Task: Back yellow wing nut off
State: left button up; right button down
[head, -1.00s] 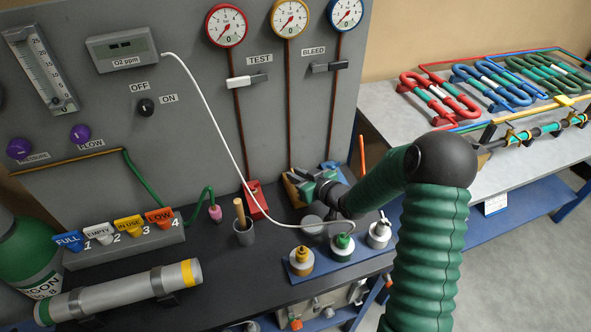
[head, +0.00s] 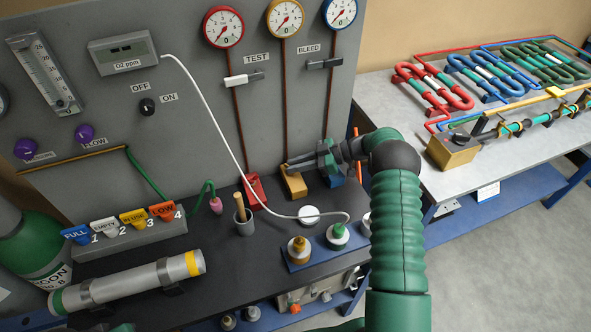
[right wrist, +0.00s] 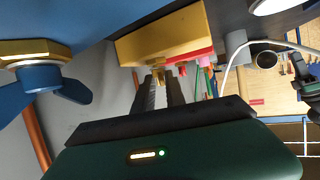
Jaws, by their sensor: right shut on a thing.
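The yellow block (head: 293,187) stands at the foot of the middle gauge's pipe, between a red block (head: 256,190) and a blue block (head: 333,178). My right gripper (head: 290,164) reaches in from the right, just above the yellow block. In the right wrist view its dark fingers (right wrist: 158,80) are shut on a small yellow piece, which I take to be the yellow wing nut (right wrist: 157,73), close to the yellow block's face (right wrist: 165,38). The fingers hide most of the nut, so I cannot tell how far it sits on its thread.
A blue wing nut (right wrist: 66,86) on a brass fitting is close at the left of the wrist view. A white hose (head: 220,125) hangs left of the arm. A cup (head: 244,224) and a blue tray of fittings (head: 322,248) stand in front.

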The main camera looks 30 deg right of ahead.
jog(key=shift+w+d+f+n+g+y+b, duration=0.15)
jog(key=shift+n+g+y+b, duration=0.25)
jog(key=shift+n+g+b, duration=0.35)
jog(key=shift+r, duration=0.2)
jog(key=c, duration=0.7)
grip_release()
